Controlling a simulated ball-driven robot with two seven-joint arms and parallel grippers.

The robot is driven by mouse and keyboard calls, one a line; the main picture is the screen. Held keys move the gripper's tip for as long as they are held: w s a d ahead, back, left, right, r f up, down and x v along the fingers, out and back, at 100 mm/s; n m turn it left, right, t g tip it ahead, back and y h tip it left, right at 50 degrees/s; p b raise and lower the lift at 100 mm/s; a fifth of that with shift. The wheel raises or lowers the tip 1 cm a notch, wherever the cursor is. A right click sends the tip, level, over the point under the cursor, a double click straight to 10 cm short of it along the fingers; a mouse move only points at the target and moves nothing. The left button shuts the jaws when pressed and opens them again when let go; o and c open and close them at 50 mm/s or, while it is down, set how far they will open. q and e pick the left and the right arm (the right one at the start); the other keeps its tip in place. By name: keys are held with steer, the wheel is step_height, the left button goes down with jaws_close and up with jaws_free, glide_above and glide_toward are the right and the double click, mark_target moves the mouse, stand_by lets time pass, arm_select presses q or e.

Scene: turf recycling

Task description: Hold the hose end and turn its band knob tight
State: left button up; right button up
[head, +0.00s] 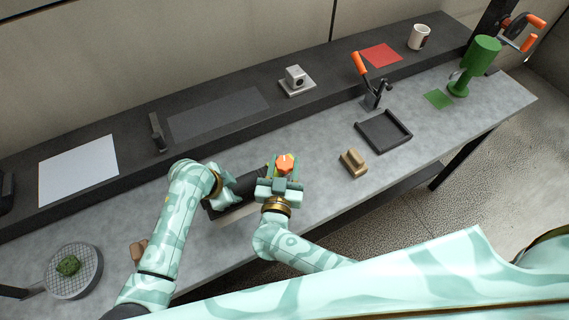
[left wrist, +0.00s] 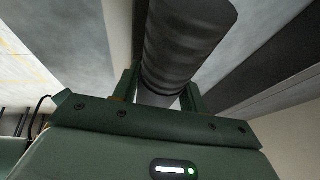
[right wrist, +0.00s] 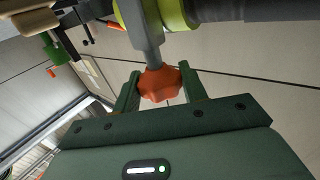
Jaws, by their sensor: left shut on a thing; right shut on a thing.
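The black ribbed hose (head: 248,182) lies along the front of the grey bench. My left gripper (head: 229,190) is shut around the hose, and its fingers stand on both sides of the hose (left wrist: 182,45) in the left wrist view. The orange band knob (head: 285,163) shows between the fingers of my right gripper (head: 281,177). In the right wrist view that gripper is shut on the lobed knob (right wrist: 160,84). A grey stem (right wrist: 146,35) joins the knob to a yellow-green band (right wrist: 176,14) around the hose end. The band's tightness cannot be seen.
A wooden block (head: 353,162) and a black tray (head: 384,132) lie to the right. An orange-handled lever clamp (head: 373,88) stands behind the tray. A round grate (head: 78,283) with a green clump is at the left.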

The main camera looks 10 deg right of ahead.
steer(key=o, duration=1)
steer(key=shift+c, duration=0.2)
steer(key=shift+d+y, duration=0.1)
steer(key=shift+y, duration=0.2)
steer(key=n+y, duration=0.2)
steer(key=y, duration=0.1)
steer(key=n+t+y, duration=0.1)
steer(key=n+y, duration=0.1)
steer(key=shift+w+d+r+t+y, duration=0.1)
steer(key=shift+t+y, duration=0.2)
steer(key=shift+y, duration=0.1)
steer(key=s+y, duration=0.2)
steer(key=s, duration=1.1)
steer(key=s+a+f+n+g+y, duration=0.1)
steer(key=s+a+f+g+y, duration=0.2)
steer(key=s+a+g+y, duration=0.2)
steer(key=s+a+f+n+g+y, duration=0.1)
steer(key=s+a+f+g+y, duration=0.3)
steer(key=a+g, duration=0.7)
steer(key=shift+s+a+g+y, duration=0.3)
steer(key=shift+s+g+y, duration=0.5)
steer(key=shift+s, duration=0.5)
